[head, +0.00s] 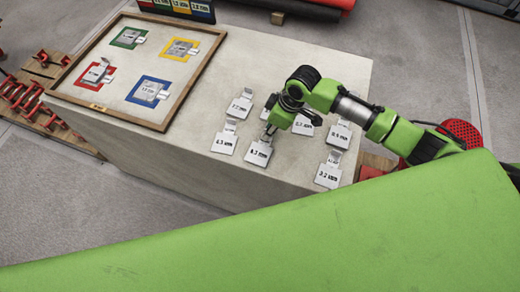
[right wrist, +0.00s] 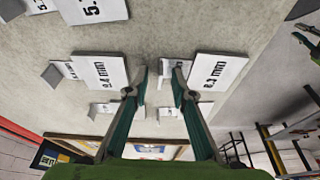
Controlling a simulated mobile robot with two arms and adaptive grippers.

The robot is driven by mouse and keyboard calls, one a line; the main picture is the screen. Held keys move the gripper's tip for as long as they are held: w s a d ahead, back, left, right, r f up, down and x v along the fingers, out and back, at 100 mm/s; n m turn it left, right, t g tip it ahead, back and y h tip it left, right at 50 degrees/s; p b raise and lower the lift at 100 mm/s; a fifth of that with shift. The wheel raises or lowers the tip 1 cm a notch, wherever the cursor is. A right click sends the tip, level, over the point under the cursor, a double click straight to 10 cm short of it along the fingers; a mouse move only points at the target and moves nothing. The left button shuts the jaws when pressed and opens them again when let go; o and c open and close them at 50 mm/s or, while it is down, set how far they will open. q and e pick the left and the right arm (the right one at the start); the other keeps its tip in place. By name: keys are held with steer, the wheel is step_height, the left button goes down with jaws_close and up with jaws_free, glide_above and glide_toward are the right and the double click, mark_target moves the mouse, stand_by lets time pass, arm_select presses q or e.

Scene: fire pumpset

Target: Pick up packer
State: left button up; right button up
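Several white packers with printed mm labels lie flat on the pale block's top. One reading about 8.3 mm (head: 258,153) lies at the near edge, just below my right gripper (head: 268,132). Others include one at the left (head: 224,144) and one marked 3.2 mm (head: 327,176) at the right. In the right wrist view, my right gripper (right wrist: 159,70) has its two fingers apart, with nothing clamped. The tab of the packer at the right (right wrist: 217,72) reaches toward the fingers; the right fingertip overlaps it in the picture. Contact cannot be told. My left gripper is not in view.
A wooden-framed tray (head: 200,34) on the block's left holds grey plates on green, yellow, red and blue squares. The pale block (head: 290,50) is bare at the back. A labelled colour case (head: 178,8) stands behind.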

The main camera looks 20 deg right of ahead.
jaws_close()
steer(key=shift+r, duration=0.15)
